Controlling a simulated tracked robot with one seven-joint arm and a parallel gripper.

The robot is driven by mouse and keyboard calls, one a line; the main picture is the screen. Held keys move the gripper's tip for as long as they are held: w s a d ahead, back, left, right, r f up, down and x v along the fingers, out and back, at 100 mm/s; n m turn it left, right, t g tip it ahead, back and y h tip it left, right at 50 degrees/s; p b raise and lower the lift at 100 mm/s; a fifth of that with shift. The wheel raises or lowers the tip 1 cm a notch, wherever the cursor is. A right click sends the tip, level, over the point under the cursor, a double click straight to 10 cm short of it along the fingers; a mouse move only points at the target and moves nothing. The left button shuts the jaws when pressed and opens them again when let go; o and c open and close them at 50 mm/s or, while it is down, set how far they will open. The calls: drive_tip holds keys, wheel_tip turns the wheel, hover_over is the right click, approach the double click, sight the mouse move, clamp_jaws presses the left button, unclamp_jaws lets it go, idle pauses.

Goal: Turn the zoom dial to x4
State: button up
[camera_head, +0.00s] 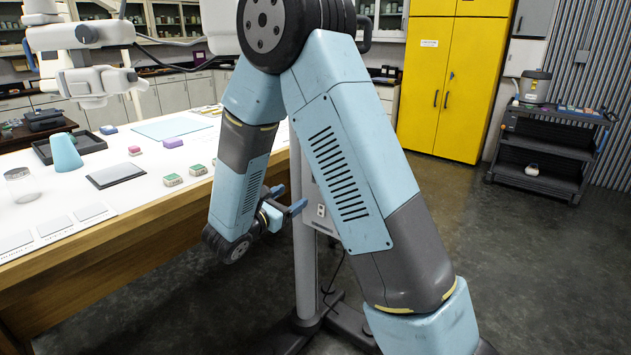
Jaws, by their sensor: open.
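A white microscope head (92,75) hangs over the table at the upper left. A round grey knob (87,33) shows on its side and may be the zoom dial; its markings are too small to read. My gripper (288,199) has blue fingers spread apart with nothing visible between them. It is low, beside the table's right edge and in front of a grey stand pole, well away from the microscope head. My arm hides part of the middle of the scene.
The white table (140,205) holds a cyan cone (65,152), a dark tray (90,143), a purple block (173,142) and small boxes. The grey pole (305,240) stands close by my gripper. A yellow cabinet (450,85) and black cart (545,150) stand behind open floor.

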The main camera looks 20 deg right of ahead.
drive_tip(key=x, duration=1.3)
drive_tip(key=shift+w, duration=0.45)
drive_tip(key=shift+d+f, duration=0.1)
drive_tip(key=shift+f, duration=0.05)
drive_tip(key=c, duration=1.1)
